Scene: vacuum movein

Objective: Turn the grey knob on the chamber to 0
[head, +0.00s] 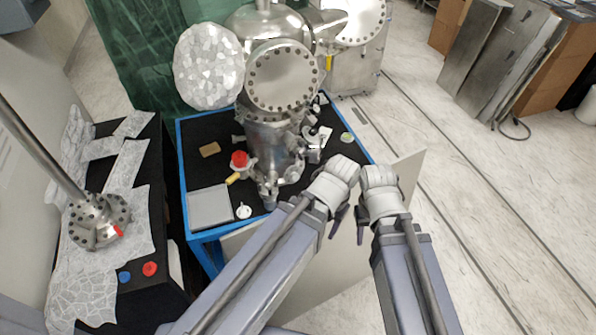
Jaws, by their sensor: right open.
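The chamber (275,135) is a shiny metal vessel with bolted round flanges, standing on a blue-edged black table. A small grey part (270,204) low on its front may be the grey knob; no scale or number is readable. My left gripper (338,222) is right of this part and apart from it, by the table's front right edge. One dark finger shows, so its opening cannot be told. My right gripper (361,226) is beside it on the right, open, with one dark finger showing and nothing seen in it. Both hang clear of the chamber, and their wrists hide parts of the fingers.
A red knob (239,159) and a yellow handle (233,179) sit at the chamber's left. A grey plate (210,206) and a white round piece (244,211) lie on the table. A left bench holds a metal flange (98,221) with a rod.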

